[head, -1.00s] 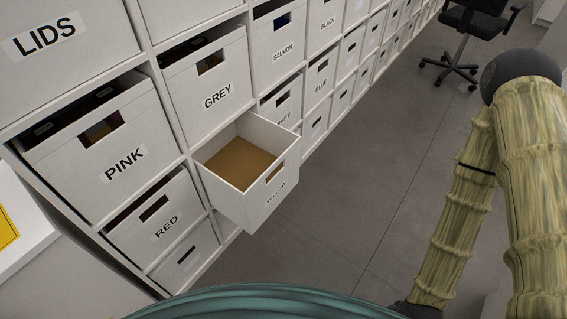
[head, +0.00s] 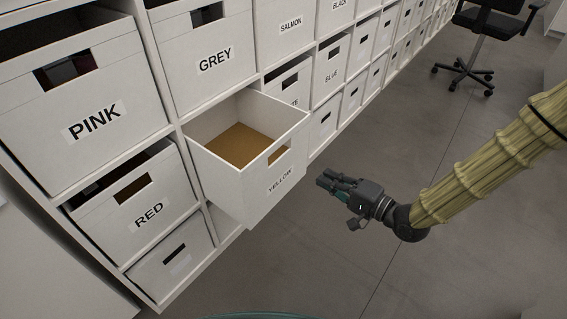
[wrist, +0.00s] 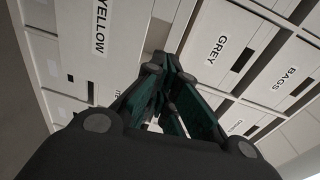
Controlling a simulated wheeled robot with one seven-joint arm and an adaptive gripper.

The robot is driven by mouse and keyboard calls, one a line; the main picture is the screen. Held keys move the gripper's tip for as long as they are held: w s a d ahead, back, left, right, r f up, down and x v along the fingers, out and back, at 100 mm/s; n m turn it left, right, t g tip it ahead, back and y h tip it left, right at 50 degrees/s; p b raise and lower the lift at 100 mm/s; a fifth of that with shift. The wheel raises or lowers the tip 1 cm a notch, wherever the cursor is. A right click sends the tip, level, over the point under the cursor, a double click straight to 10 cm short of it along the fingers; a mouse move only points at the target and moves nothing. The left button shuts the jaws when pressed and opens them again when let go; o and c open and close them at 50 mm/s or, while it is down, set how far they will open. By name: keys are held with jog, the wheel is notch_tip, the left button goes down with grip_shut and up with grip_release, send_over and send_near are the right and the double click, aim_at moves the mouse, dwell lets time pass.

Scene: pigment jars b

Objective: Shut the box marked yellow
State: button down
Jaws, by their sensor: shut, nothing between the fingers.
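The white box marked yellow (head: 262,190) is pulled well out of its slot in the shelf, below the grey box, and its brown inside bottom shows. Its front has a cut-out handle hole above the label. In the wrist view the yellow box's front (wrist: 82,42) is at the upper left. My gripper (head: 323,179) is to the right of the box's front, apart from it, over the floor, with its fingers pointing left towards the box. Its fingers are together and empty; in the wrist view they come together (wrist: 170,68) near the middle.
The grey box (head: 205,55) sits above, the red box (head: 140,200) and pink box (head: 90,100) to the left, all in the white shelf. More boxes run along to the right. The floor (head: 330,260) is clear in front; an office chair (head: 490,25) stands far off.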

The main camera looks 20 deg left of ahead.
aim_at(275, 145)
jog(key=shift+y, duration=0.7)
jog(key=b+x, duration=0.1)
jog(key=x, duration=0.4)
jog(key=r+b+x, duration=0.1)
jog(key=x, duration=0.4)
jog(key=b+x, duration=0.1)
jog(key=x, duration=0.4)
jog(key=shift+s+a+r, duration=0.1)
jog(key=shift+s+r, duration=0.05)
jog(key=shift+r, duration=0.15)
